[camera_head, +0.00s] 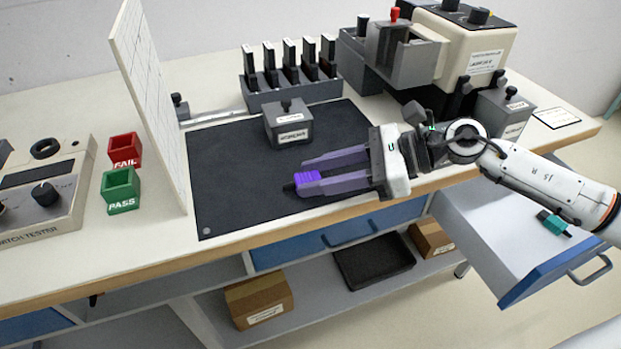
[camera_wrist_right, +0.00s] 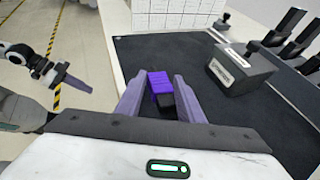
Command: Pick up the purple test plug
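The purple test plug (camera_head: 307,177), a ribbed purple block with a black end, lies on the dark mat (camera_head: 235,185) near its front edge. My right gripper (camera_head: 301,176) reaches in from the right with its fingers apart, one on each side of the plug. In the head view a gap shows between the plug and the far finger; the plug is close to the near finger. In the right wrist view the plug (camera_wrist_right: 160,84) sits between the fingertips; contact is not clear. My left gripper (camera_wrist_right: 70,78) shows only in the right wrist view, away from the bench, its opening unclear.
A grey block fixture (camera_head: 288,128) stands on the mat behind the plug. A white upright panel (camera_head: 148,95) stands left of the mat. Red FAIL (camera_head: 124,149) and green PASS (camera_head: 121,190) bins are beyond it. An open drawer (camera_head: 520,240) juts out at right.

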